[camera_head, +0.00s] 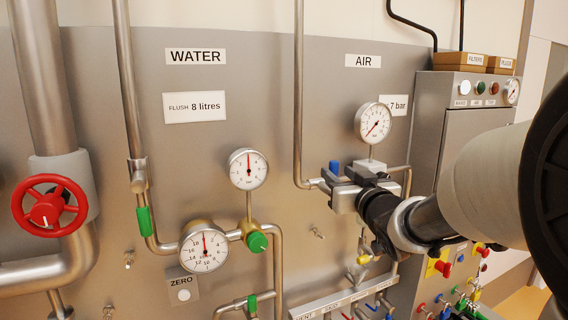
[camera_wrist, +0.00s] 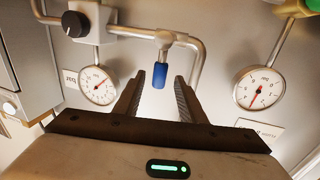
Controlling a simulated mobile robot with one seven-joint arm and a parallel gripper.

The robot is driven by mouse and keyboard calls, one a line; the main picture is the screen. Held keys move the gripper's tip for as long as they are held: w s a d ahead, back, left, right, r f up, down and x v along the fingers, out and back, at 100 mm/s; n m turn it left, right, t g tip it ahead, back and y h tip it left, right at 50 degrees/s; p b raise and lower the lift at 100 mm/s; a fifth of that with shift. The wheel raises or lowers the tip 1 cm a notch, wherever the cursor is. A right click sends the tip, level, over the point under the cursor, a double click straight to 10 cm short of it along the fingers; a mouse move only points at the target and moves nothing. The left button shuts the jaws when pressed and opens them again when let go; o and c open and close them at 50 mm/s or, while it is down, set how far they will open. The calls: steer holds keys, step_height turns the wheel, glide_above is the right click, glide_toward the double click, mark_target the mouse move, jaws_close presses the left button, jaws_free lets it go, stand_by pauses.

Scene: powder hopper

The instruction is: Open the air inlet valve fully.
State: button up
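The air inlet valve shows as a blue handle (camera_head: 334,167) on the steel air pipe, below the AIR label. My gripper (camera_wrist: 158,87) is open, with one dark finger on each side of the handle. No contact is visible, and I cannot tell how deep the handle sits between the fingers. In the head view my gripper (camera_head: 345,198) is at the valve and partly hides it. The air gauge (camera_head: 373,122) has its needle at the lower left.
A grey block with a black knob (camera_wrist: 75,24) is beside the valve. The air gauge (camera_wrist: 98,86) and another gauge (camera_wrist: 259,88) flank my fingers. A grey control cabinet (camera_head: 428,120) stands to the right. A red handwheel (camera_head: 48,207) is far left.

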steer(key=w, duration=0.2)
steer(key=w+a, duration=0.1)
steer(key=w, duration=0.2)
steer(key=w+p, duration=0.1)
steer(key=w, duration=0.2)
steer(key=shift+a, duration=0.15)
steer(key=shift+c, duration=0.2)
jaws_close()
